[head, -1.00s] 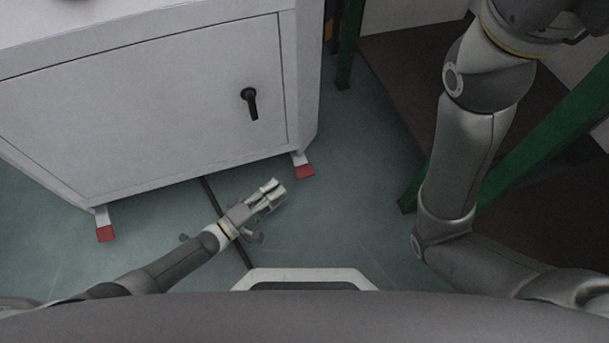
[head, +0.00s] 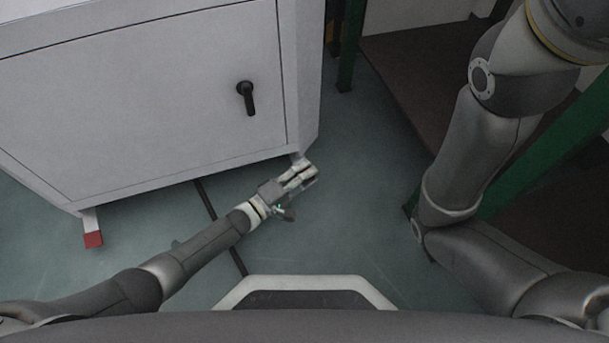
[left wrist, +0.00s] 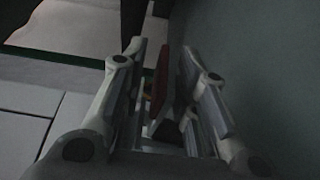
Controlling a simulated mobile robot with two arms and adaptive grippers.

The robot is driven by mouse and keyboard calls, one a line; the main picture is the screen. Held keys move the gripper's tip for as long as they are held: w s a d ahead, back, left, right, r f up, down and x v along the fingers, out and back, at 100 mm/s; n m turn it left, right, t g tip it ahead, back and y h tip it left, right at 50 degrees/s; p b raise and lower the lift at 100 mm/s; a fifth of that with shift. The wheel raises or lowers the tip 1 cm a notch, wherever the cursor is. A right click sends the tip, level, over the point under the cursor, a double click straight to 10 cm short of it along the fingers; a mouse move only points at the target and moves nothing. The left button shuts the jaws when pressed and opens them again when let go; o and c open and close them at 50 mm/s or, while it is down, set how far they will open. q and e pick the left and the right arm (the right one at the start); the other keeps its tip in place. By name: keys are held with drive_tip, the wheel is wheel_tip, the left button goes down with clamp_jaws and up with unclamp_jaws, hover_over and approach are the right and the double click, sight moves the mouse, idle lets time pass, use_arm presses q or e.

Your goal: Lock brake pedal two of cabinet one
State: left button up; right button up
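The white cabinet (head: 150,110) fills the upper left of the head view. It has two short legs with red brake pedals at its base. The left red pedal (head: 93,240) shows clearly. The right pedal is hidden behind my left gripper (head: 304,176) in the head view. In the left wrist view that red pedal (left wrist: 158,85) shows edge-on between the two separated fingers of my left gripper (left wrist: 165,52). I cannot tell whether a finger touches it. My right arm reaches out of the top right of the head view, and its gripper is not seen.
A black handle (head: 246,97) is on the cabinet door. A green-framed structure (head: 540,145) with a dark brown panel stands on the right, near my right arm. Open green-grey floor (head: 350,210) lies between it and the cabinet. A dark line crosses the floor.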

use_arm(q)
clamp_jaws()
drive_tip(key=shift+r, duration=0.1)
